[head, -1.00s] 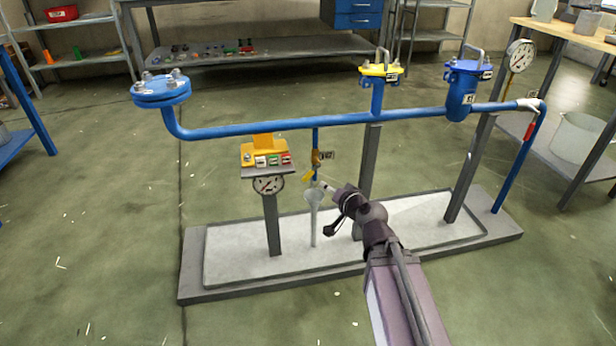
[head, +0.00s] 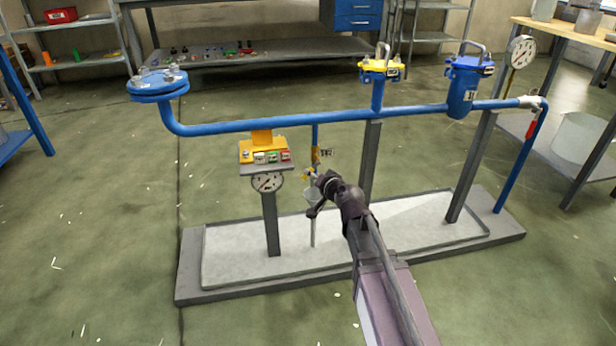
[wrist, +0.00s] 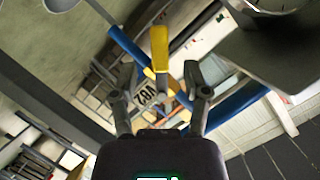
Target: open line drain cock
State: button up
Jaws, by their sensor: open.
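The line drain cock (head: 309,175) sits on the thin blue drop pipe (head: 315,134) under the long blue line. Its yellow lever (wrist: 160,48) shows large in the wrist view, just beyond my fingertips and roughly centred between them. My gripper (wrist: 160,96) is open, with one finger on each side and nothing held. In the head view my gripper (head: 323,180) is close to the cock on its right, and partly hides that area. I cannot tell whether a finger touches the lever. A tag (head: 327,153) hangs beside the cock.
A grey funnel (head: 312,196) stands below the cock. A grey support post (head: 369,160) is behind and right. The long blue line (head: 270,125) runs overhead.

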jog(key=shift+b+x, duration=0.45)
jog(key=shift+x, duration=1.65)
grip_shut()
